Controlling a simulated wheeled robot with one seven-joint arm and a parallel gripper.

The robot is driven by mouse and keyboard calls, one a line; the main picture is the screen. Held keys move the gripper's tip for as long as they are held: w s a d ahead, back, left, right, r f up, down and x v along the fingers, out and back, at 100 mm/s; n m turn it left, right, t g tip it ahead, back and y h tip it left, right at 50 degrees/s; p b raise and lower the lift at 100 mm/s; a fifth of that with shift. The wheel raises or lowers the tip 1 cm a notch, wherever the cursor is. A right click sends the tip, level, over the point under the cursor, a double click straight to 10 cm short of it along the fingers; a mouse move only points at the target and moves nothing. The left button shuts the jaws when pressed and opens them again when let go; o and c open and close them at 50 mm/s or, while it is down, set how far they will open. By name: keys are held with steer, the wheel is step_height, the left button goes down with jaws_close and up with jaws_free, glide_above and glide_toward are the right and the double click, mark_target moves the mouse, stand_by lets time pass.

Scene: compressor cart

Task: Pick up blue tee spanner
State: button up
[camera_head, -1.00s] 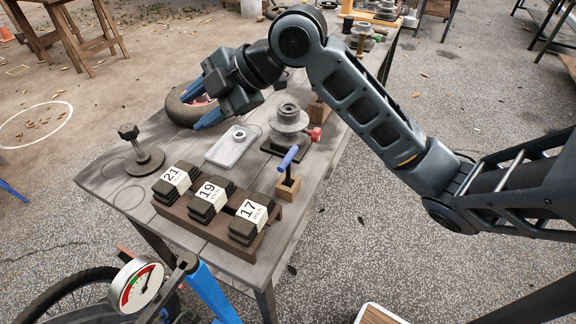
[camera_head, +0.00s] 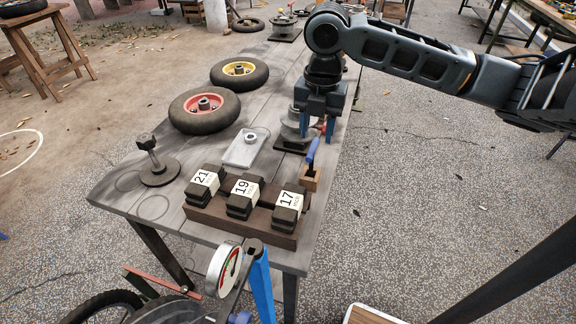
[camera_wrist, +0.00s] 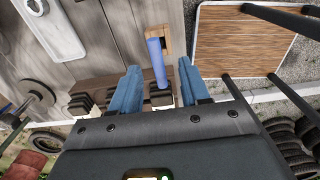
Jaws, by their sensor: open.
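The blue tee spanner (camera_head: 313,151) stands in a small wooden block (camera_head: 311,180) near the right edge of the table, its blue bar on top. In the wrist view the blue bar (camera_wrist: 156,62) lies ahead of my fingers, lined up with the gap between them. My gripper (camera_head: 317,138) points down close above and behind the spanner in the head view. It is open, with its blue fingers (camera_wrist: 158,88) apart and nothing held. I cannot tell from these views how high the fingertips are above the bar.
A dark rack with blocks numbered 21, 19 and 17 (camera_head: 246,221) stands in front of the spanner. A grey flanged part (camera_head: 293,138), a pale tray (camera_head: 238,155) and red-hubbed wheel (camera_head: 204,109) lie behind. A pressure gauge (camera_head: 224,269) is at the front.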

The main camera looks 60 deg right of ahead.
steer(key=shift+a+f, duration=0.2)
steer(key=shift+w+f, duration=0.1)
steer(key=shift+f, duration=0.25)
glide_above(310, 174)
steer(key=f, duration=0.6)
steer(key=shift+d+f+p, duration=0.25)
steer(key=shift+f+p, duration=0.1)
jaws_close()
